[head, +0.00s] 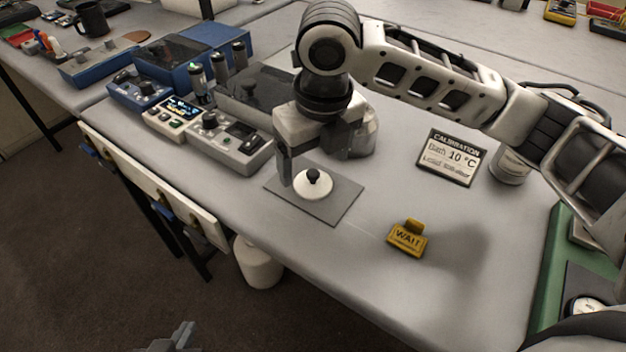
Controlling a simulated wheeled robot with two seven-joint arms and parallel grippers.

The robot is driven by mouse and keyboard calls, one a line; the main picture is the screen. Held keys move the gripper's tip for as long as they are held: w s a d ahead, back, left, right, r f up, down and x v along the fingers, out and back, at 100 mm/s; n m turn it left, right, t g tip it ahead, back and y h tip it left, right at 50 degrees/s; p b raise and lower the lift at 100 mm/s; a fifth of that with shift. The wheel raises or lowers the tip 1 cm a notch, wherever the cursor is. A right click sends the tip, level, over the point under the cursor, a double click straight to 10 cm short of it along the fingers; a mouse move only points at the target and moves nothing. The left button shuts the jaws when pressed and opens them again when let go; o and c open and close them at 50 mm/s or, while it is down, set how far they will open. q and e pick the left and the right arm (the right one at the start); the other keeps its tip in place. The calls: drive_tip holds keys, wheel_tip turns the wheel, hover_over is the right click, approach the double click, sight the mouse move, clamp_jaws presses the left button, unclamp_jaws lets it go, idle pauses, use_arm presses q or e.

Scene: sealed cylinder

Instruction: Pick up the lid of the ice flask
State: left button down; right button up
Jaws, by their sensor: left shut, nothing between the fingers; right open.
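A white round lid (314,187) with a black knob lies on a grey square mat (338,205) on the table. My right gripper (313,162) is open above the lid, pointing down. One finger reaches down just left of the knob; the other is hard to make out. Whether any finger touches the lid cannot be told. My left gripper (178,338) is shut and empty at the bottom edge, low and away from the table. I cannot tell for sure which vessel is the ice flask.
A rounded greyish vessel (366,137) is partly hidden behind my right gripper. Control boxes (228,142) stand to the left. A yellow WAIT sign (407,238) and a calibration sign (450,158) stand to the right. A white container (259,263) is below the table's front edge.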

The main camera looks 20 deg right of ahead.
sight(314, 173)
drive_tip(key=shift+w+f, duration=0.2)
drive_tip(key=shift+f, duration=1.7)
drive_tip(key=c, duration=1)
drive_tip(key=shift+r, duration=0.1)
drive_tip(key=shift+c, duration=0.2)
